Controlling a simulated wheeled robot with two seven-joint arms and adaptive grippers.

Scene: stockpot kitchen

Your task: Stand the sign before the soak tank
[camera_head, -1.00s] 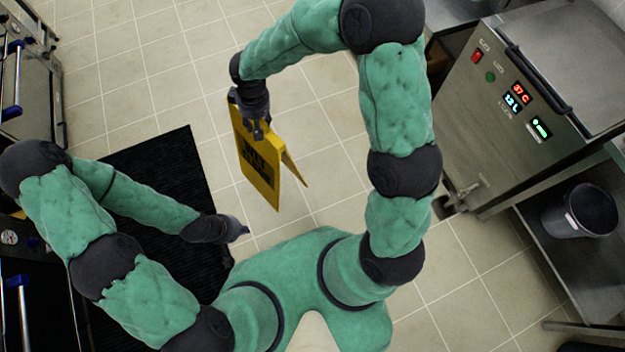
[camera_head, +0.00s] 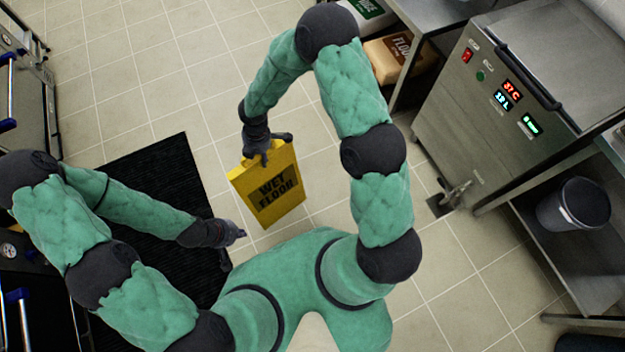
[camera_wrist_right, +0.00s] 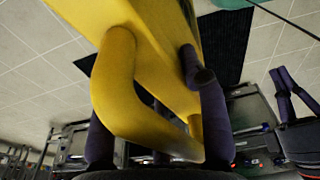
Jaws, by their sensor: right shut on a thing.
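The yellow sign (camera_head: 270,190) reads "WET FLOOR" in black and hangs from my right gripper (camera_head: 263,158) in the head view, its printed face turned up toward the camera. My right gripper is shut on the sign's top, where the yellow handle (camera_wrist_right: 118,85) fills the right wrist view between the dark fingers. Whether the sign touches the floor I cannot tell. The soak tank (camera_head: 490,110), a steel box with red and green displays, stands at the right. My left gripper (camera_head: 238,234) is low over the mat's edge, away from the sign; its fingers are too small to read.
A black mat (camera_head: 150,170) lies on the tiled floor at the left. A drain valve (camera_head: 455,195) juts from the tank's lower front. A dark bucket (camera_head: 575,205) stands on a low shelf at the right. Tiles between sign and tank are partly behind my right arm.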

